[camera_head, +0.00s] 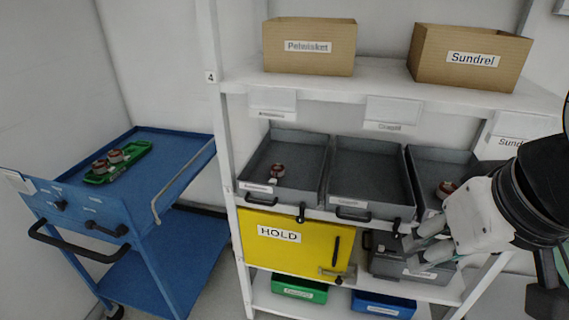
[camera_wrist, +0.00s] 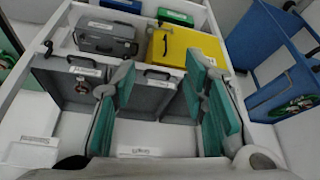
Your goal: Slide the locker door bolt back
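The yellow locker door (camera_head: 262,251), labelled HOLD, closes a compartment on the lower part of the white shelf rack. A dark upright handle (camera_head: 336,250) is near its right edge. A small metal bolt (camera_head: 338,272) with a dark knob is at its lower right.
Grey trays (camera_head: 368,186) line the shelf above the door, with black clips along their front edge. A grey case (camera_head: 386,262) sits right of the door. Green (camera_head: 300,290) and blue (camera_head: 390,305) bins are below. A blue cart (camera_head: 172,165) stands left.

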